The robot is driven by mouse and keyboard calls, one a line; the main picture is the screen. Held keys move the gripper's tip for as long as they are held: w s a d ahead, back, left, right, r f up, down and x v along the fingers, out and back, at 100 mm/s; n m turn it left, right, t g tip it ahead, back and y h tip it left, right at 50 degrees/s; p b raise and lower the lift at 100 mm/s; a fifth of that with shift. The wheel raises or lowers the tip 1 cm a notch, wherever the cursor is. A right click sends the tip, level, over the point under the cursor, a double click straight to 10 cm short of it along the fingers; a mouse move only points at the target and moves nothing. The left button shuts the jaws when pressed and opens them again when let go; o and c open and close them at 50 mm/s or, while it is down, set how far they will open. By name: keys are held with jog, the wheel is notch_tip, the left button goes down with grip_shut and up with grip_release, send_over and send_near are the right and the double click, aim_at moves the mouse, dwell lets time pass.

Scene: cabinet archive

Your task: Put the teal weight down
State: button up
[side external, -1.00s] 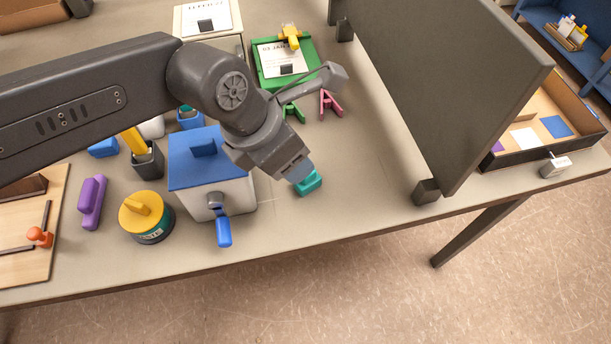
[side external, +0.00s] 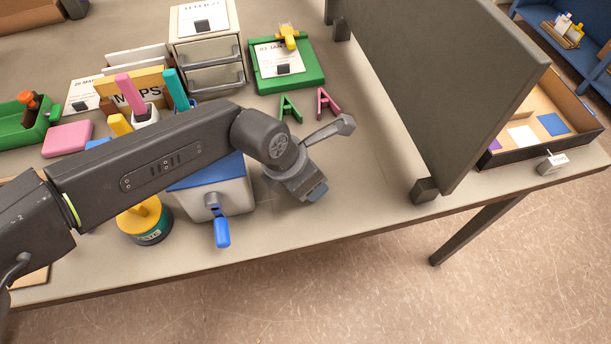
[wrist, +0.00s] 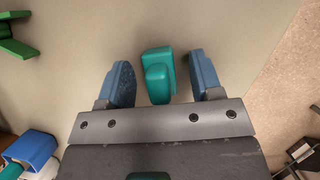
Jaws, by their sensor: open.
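The teal weight (wrist: 158,72) is a small block with a raised grip, and in the wrist view it sits on the bare table top between my fingers. My gripper (wrist: 160,82) is open, its two blue fingers spread on either side of the weight with a gap on each side. In the side external view my gripper (side external: 318,192) is low over the table, right of the white box with the blue lid. The weight is hidden behind it there.
The white box with blue lid and blue crank (side external: 222,233) stands close on the left. A tall dark panel (side external: 440,80) rises to the right. Green and pink letter clips (side external: 290,108) lie behind. The table's front edge is near; the table between gripper and panel is clear.

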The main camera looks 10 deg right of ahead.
jog(key=shift+c, duration=0.2)
jog(key=c, duration=1.1)
grip_shut()
jog(key=shift+r, duration=0.1)
